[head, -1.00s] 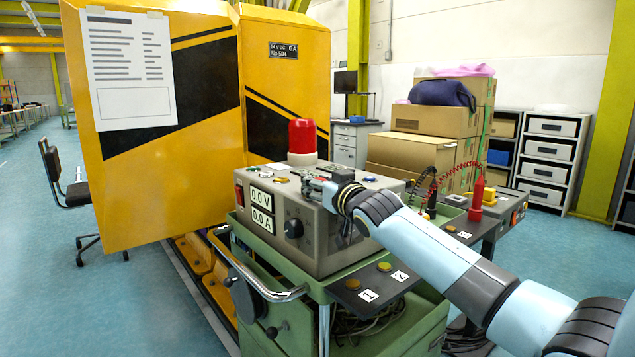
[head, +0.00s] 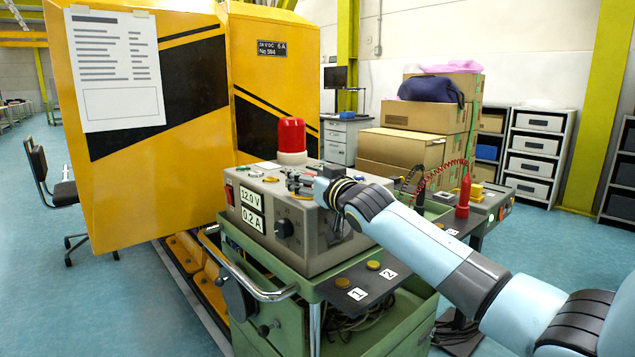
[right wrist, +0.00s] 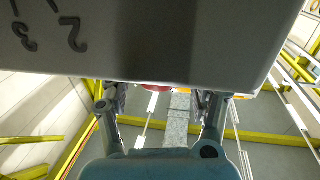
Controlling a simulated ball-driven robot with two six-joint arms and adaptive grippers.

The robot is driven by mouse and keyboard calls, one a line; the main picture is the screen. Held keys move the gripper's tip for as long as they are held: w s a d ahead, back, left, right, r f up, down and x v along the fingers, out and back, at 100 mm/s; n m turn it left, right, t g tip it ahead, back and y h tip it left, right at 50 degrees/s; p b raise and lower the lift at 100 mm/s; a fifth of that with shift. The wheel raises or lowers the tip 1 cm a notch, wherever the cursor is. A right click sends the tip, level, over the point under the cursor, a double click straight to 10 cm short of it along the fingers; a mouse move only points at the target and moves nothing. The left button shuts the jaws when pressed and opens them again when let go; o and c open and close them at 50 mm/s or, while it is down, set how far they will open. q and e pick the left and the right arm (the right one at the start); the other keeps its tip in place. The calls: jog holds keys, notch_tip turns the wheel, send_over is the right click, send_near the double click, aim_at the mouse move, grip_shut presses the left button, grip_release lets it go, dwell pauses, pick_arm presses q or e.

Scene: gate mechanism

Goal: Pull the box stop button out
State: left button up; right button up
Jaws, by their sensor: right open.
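The grey control box (head: 290,240) stands on the green cart, its displays reading 12.0 V and 0.2 A. I cannot clearly make out its stop button; my right gripper covers part of the top. My left gripper is not in view.
A red lamp (head: 292,136) stands on the box top, just behind my gripper. The box front has a red switch (head: 229,194) and a black dial (head: 284,228). A yellow cabinet (head: 200,150) is behind. A red probe (head: 463,195) stands at the right.

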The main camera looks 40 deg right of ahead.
jog(key=s+a, duration=0.1)
jog(key=s, duration=1)
jog(key=shift+s+a, duration=0.15)
jog(key=shift+a, duration=0.05)
